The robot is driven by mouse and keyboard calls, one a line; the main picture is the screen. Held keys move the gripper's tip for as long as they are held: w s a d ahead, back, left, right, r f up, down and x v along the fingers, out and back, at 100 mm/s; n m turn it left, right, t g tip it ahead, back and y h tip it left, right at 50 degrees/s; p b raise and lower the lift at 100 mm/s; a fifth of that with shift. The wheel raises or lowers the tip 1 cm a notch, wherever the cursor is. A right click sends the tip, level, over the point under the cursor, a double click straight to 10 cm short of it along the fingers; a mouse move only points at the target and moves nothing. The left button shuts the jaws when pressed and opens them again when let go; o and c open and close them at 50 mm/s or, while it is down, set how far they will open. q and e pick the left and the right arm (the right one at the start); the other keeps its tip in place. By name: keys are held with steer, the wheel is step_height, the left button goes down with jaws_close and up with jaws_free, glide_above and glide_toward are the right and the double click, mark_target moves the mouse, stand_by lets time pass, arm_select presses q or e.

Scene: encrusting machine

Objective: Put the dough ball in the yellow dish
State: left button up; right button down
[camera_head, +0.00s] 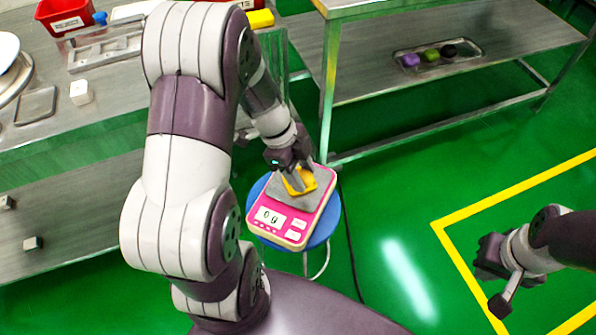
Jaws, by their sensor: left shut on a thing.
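The small yellow dish (297,188) is over the grey plate of the pink scale (266,229), whose display reads 0 g. My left gripper (299,177) reaches down to the dish from above and its fingers are at the dish's opening. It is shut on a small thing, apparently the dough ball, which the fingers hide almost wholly. I cannot tell whether this thing touches the dish. My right gripper (490,278) hangs over the green floor at the far right, away from the scale. Its jaw opening is unclear.
The scale stands on a blue round stool (328,222). A steel rack (455,92) behind holds a tray with purple, green and dark balls. A steel bench (110,130) at left carries a red bin (63,17) and a white block (80,92). Open floor lies right of the stool.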

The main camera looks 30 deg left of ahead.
arm_select(q)
steer(key=w+a+f, duration=0.1)
steer(key=w, duration=0.1)
steer(key=w+a+f, duration=0.2)
steer(key=shift+b, duration=0.3)
step_height(320, 180, down, 4)
steer(key=shift+s+r+b, duration=0.1)
steer(key=shift+b, duration=0.6)
